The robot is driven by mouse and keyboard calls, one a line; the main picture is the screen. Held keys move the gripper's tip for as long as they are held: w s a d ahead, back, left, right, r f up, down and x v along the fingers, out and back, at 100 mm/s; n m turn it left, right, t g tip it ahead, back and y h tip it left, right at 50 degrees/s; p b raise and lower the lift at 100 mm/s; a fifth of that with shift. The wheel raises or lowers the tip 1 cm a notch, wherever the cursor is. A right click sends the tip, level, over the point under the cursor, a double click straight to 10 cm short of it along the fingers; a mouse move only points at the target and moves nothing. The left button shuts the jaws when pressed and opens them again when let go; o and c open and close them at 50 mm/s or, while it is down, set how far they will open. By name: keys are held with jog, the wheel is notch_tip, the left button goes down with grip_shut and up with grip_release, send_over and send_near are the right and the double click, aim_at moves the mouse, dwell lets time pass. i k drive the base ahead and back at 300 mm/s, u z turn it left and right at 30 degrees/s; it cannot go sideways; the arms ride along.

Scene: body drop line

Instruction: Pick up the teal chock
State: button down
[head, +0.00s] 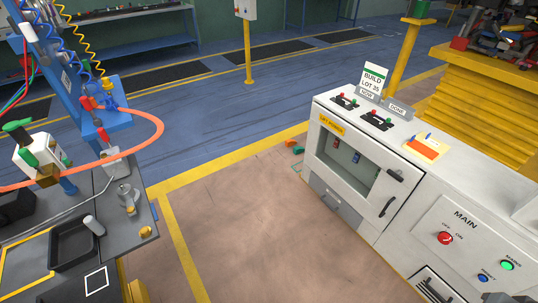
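A small teal block, which looks like the teal chock (298,150), lies on the floor in the head view. It is close to the left side of the white cabinet, near the yellow floor line. A small orange-red block (290,143) lies right beside it; I cannot tell whether they touch. Both are small in the picture, so their exact shape is unclear. My gripper does not show in this view.
The white cabinet (375,223) with a glass door and control panel stands at right. A workbench (138,190) with a dark tray (73,244) and tools is at left; an orange hose (150,118) loops past its edge. Brown floor (255,225) between them is clear.

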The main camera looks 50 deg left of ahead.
aim_at(298, 150)
jog(key=u, duration=0.3)
jog(key=i, duration=0.9)
jog(key=u, duration=0.9)
jog(key=i, duration=0.85)
jog(key=u, duration=1.3)
jog(key=i, duration=4.85)
jog(key=z, duration=3.9)
